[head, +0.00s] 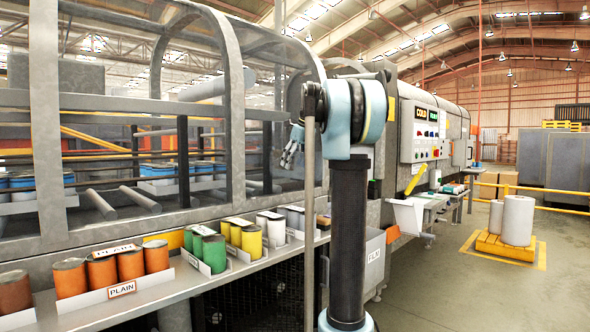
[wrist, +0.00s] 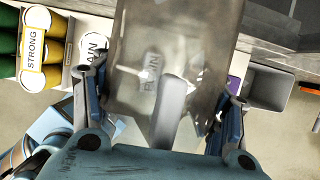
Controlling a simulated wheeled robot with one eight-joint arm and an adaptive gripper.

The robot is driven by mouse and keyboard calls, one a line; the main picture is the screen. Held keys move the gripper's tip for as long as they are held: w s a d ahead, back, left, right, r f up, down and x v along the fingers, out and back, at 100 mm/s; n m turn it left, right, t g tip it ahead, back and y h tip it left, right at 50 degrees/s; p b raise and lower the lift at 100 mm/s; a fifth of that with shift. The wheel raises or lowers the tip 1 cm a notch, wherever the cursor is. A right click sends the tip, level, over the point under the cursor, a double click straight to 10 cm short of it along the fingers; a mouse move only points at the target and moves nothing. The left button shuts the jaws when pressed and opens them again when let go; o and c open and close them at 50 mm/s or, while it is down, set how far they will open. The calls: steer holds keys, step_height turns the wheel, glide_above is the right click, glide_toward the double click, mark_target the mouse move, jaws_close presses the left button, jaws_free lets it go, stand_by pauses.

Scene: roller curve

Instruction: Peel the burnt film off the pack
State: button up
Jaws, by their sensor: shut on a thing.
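In the wrist view, a smoky, see-through brownish film (wrist: 190,35) fills the space between the two fingers of my gripper (wrist: 162,100). The fingers stand wide apart, one at each side of the film, and my gripper is shut on it. A pale strip and a blurred label show through the film; I cannot tell whether a pack is behind it. In the head view, my gripper (head: 291,150) is partly hidden behind a grey post, near the clear tunnel. Packs of blue-topped cans (head: 170,178) stand inside the tunnel.
A grey bin marked FILM (head: 374,258) stands below the machine; a grey open bin (wrist: 268,95) shows at right in the wrist view. A control panel (head: 426,134) is beyond my arm.

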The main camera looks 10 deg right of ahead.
steer(key=shift+r, duration=3.8)
